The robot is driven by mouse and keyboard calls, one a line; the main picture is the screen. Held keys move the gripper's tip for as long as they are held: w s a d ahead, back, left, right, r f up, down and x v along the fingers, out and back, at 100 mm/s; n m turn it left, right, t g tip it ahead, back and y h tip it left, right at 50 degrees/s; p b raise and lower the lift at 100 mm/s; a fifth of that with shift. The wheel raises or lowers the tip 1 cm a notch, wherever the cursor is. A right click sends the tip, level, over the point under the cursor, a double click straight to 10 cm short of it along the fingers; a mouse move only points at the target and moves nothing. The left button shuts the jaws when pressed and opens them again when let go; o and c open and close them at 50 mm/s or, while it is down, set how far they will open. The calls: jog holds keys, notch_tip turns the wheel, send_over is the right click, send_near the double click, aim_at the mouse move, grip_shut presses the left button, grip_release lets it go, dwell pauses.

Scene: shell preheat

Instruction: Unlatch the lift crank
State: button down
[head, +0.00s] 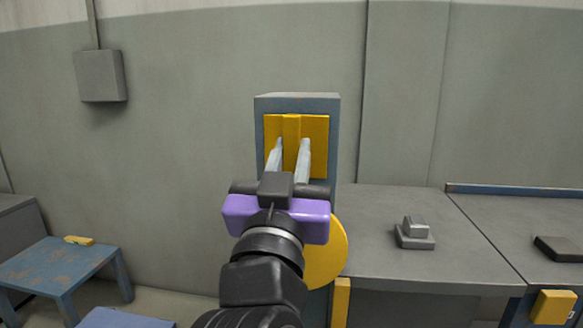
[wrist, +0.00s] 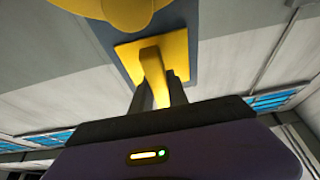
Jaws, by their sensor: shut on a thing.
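A blue-grey post (head: 297,101) stands in the middle of the head view. On its face is a yellow plate (head: 318,133) with an upright yellow bar (head: 291,128) down its middle. My gripper (head: 291,145) is shut on this bar, one pale finger on each side. In the wrist view the bar (wrist: 153,65) runs between the two dark fingers of my gripper (wrist: 156,85). A round yellow disc (head: 330,258) sits lower on the post, partly hidden behind my wrist. The lower part of the post is hidden by my arm.
A grey counter (head: 378,220) stands right of the post, with a small grey block (head: 414,236) on it. A dark block (head: 560,248) lies farther right. A low blue table (head: 62,266) with a yellow piece (head: 79,240) stands at left. A grey wall box (head: 101,75) hangs behind.

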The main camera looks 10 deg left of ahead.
dwell(0.4)
jog(key=c, duration=1.3)
grip_release()
jog(key=p+v, duration=0.1)
jog(key=v, duration=0.6)
jog(key=shift+s+f, duration=0.25)
jog(key=shift+s, duration=0.1)
jog(key=shift+a, duration=0.1)
